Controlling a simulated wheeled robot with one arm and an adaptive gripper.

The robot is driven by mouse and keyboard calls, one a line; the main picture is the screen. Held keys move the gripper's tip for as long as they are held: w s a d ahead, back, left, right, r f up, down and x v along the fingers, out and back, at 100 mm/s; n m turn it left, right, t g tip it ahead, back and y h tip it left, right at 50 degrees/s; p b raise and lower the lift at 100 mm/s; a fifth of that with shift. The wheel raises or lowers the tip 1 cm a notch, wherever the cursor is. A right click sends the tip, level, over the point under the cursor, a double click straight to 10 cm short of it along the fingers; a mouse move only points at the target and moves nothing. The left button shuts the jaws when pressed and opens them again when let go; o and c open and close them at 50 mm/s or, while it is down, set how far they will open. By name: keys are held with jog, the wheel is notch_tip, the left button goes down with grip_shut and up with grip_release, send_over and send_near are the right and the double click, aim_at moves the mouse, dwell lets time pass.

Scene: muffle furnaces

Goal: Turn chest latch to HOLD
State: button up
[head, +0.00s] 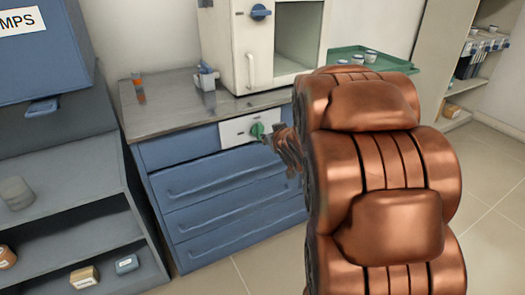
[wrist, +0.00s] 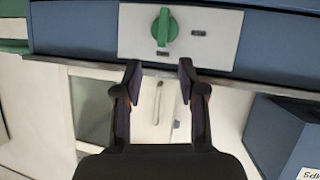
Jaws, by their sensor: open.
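The chest latch (head: 257,130) is a green knob on a white plate (head: 234,134) at the top front of the blue drawer chest (head: 220,185). In the wrist view the latch (wrist: 164,28) stands along the picture's vertical, with small dark labels on the plate beside and below it; I cannot read them. My gripper (wrist: 159,70) is open and empty, its fingertips apart from the knob in the picture, with the knob lined up between them. In the head view my gripper (head: 284,148) is just right of the knob, partly hidden behind my copper-coloured arm.
A white furnace (head: 223,45) with a blue knob (head: 260,12) stands on the grey worktop (head: 180,100). A green tray (head: 387,62) with small cups lies to its right. A grey shelf unit (head: 60,160) stands at the left, and open floor (head: 250,262) lies in front of the chest.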

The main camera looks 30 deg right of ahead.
aim_at(261, 132)
jog(key=w+d+f+n+t+y+b, duration=0.1)
jog(key=w+d+f+t+y+b, duration=0.15)
jog(key=f+t+b, duration=0.5)
jog(key=shift+g, duration=0.85)
jog(key=shift+w+d+r+b, duration=0.2)
jog(key=shift+w+b, duration=0.35)
jog(key=shift+w, duration=0.9)
jog(key=shift+w+d+r+b, duration=0.2)
jog(key=shift+w+b, duration=0.35)
jog(key=shift+w, duration=0.85)
jog(key=shift+w+d+r+b, duration=0.2)
jog(key=shift+w+b, duration=0.35)
jog(key=shift+w, duration=0.9)
jog(key=shift+r, duration=0.1)
jog(key=shift+c, duration=0.4)
grip_shut()
